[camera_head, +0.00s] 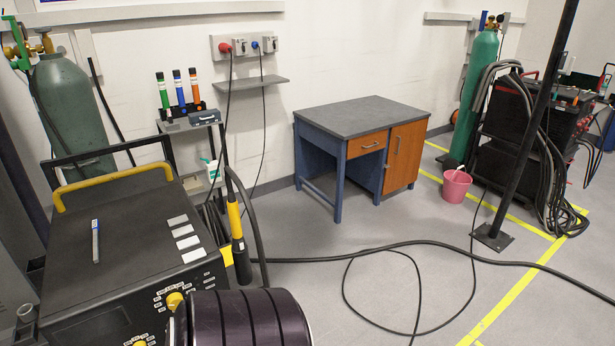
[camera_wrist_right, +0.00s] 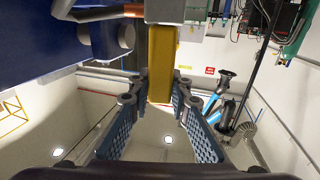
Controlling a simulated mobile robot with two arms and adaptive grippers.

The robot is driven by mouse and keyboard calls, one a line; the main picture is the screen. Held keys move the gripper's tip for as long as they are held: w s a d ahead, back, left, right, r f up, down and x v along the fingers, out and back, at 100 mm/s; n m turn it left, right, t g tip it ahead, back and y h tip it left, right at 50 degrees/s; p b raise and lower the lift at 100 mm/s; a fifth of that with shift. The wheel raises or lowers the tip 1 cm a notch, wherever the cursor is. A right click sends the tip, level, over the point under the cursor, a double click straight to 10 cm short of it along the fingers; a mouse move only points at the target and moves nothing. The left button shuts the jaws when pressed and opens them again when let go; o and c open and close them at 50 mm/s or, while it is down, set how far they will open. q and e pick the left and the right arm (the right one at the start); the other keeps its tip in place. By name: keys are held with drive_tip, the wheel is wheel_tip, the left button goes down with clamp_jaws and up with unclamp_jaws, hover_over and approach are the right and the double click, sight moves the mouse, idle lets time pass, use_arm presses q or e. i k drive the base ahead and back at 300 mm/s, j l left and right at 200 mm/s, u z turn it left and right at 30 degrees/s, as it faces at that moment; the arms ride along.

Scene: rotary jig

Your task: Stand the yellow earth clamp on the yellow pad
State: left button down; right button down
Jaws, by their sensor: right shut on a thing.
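In the right wrist view my right gripper (camera_wrist_right: 162,88) is shut on a yellow bar-shaped piece, which looks like the yellow earth clamp (camera_wrist_right: 162,62). The clamp runs up from between the two fingers towards the top of the picture; its far end is cut off or hidden behind a grey part. I cannot make out a yellow pad in either view. My left gripper is in neither view, and my right gripper does not show in the head view.
A black machine (camera_head: 110,260) with a yellow handle stands at the left, a yellow-sleeved torch (camera_head: 236,222) beside it. A blue desk (camera_head: 360,115) stands at the wall. Black cable (camera_head: 420,243) loops over the floor. A pink bucket (camera_head: 455,188) and black post (camera_head: 535,110) stand right.

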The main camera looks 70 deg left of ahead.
sight(229, 255)
drive_tip(key=u, duration=1.4)
drive_tip(key=i+u, duration=0.1)
drive_tip(key=u, duration=1.7)
drive_tip(key=i+l+u, duration=0.1)
drive_tip(key=i+l, duration=0.25)
drive_tip(key=i, duration=0.2)
drive_tip(key=i+l+u, duration=0.1)
drive_tip(key=i+l, duration=0.3)
drive_tip(key=i, duration=0.15)
drive_tip(key=i+j, duration=0.2)
drive_tip(key=j, duration=0.05)
